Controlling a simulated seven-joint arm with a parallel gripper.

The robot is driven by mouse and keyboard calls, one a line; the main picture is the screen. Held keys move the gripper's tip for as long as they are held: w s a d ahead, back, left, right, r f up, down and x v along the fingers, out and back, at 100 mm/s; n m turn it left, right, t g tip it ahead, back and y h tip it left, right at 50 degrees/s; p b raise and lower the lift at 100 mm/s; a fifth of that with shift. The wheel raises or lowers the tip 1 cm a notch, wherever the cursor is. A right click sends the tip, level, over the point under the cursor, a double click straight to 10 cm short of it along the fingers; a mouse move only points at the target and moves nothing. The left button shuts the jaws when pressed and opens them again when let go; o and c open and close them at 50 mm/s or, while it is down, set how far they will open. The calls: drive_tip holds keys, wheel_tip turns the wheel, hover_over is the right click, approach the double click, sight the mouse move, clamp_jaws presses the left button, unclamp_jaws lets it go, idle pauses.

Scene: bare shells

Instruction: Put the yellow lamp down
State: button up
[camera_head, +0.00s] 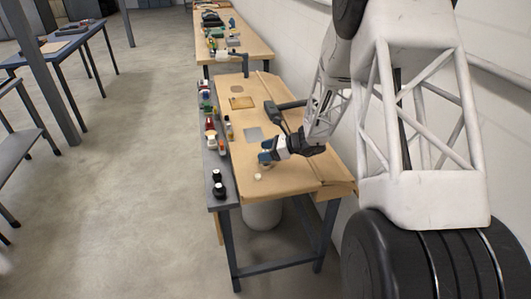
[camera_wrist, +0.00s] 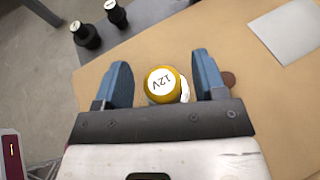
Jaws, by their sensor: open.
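The yellow lamp (camera_wrist: 161,84) shows from above in the wrist view, its round top bearing a white "12V" label. It is between the two blue fingers of my gripper (camera_wrist: 165,82), with a visible gap on each side. A white part shows at its right edge. My gripper also shows in the head view (camera_head: 266,157), low over the near part of the tan tabletop (camera_head: 290,178). I cannot make out the lamp for certain in the head view, nor whether its base, hidden in the wrist view, touches the table.
Two black-bodied items (camera_head: 218,184) stand on the grey strip (camera_head: 211,160) along the table's left edge, with several small items farther back. A grey square (camera_head: 253,134) and a tan tray (camera_head: 242,102) lie farther up the table. A small pale object (camera_head: 257,177) lies near my gripper.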

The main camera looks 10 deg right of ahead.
drive_tip(key=v, duration=1.2)
idle(0.6)
drive_tip(key=s+a+r+n+g+h, duration=0.2)
drive_tip(key=s+a+r+n, duration=0.35)
drive_tip(key=s, duration=0.35)
drive_tip(key=s+a+r+n+g+h, duration=0.3)
drive_tip(key=s+a+r+n, duration=0.3)
drive_tip(key=s, duration=0.3)
drive_tip(key=s+r+n+h, duration=0.2)
drive_tip(key=s+n, duration=0.1)
drive_tip(key=s, duration=0.5)
drive_tip(key=s+r+n+t+h, duration=0.1)
drive_tip(key=s+r+n+h, duration=0.1)
drive_tip(key=s, duration=0.5)
drive_tip(key=s+r+n+t+h, duration=0.1)
drive_tip(key=s+r+n+h, duration=0.2)
drive_tip(key=s+n, duration=0.3)
drive_tip(key=s, duration=0.2)
drive_tip(key=shift+s+a+h, duration=0.3)
drive_tip(key=shift+s+a, duration=0.05)
drive_tip(key=shift+a, duration=0.05)
